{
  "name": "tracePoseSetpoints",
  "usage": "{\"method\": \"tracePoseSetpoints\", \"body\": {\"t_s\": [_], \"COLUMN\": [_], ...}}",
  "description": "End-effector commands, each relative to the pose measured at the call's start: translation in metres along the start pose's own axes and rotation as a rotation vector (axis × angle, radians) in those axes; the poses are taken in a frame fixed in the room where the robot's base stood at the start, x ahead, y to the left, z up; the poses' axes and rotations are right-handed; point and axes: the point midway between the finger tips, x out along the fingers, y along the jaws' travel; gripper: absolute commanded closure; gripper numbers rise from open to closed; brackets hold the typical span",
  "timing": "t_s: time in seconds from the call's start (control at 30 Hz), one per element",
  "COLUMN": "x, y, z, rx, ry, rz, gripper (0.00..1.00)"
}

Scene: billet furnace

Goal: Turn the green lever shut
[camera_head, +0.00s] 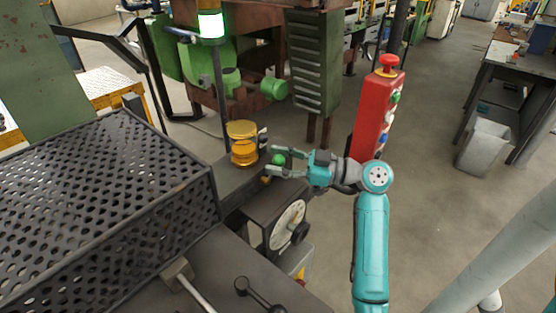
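The green lever shows as a round green knob (279,159) at the middle of the camera_head view, just right of the yellow jar-like part. Its stem and pivot are hidden or too small to make out. My gripper (276,162) comes in from the right, with its fingers pointing left. The two fingers are apart, and the knob shows between their tips, nearer the upper finger. A gap shows below the knob, and I cannot tell whether either finger touches it.
A yellow cylinder (242,150) stands close left of the fingertips. A dial box (285,225) with a black knob sits below my gripper. A red button post (377,110) rises behind my arm. A black perforated guard (100,205) fills the left. Open floor lies at right.

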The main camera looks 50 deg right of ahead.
Motion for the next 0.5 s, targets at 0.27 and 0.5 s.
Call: {"method": "tracePoseSetpoints", "body": {"t_s": [0.27,0.5], "x": [0.000,-0.019], "y": [0.000,0.001], "z": [0.000,0.000], "rx": [-0.001,-0.001], "ry": [0.000,0.000], "rz": [0.000,0.004], "gripper": [0.43,0.43]}}
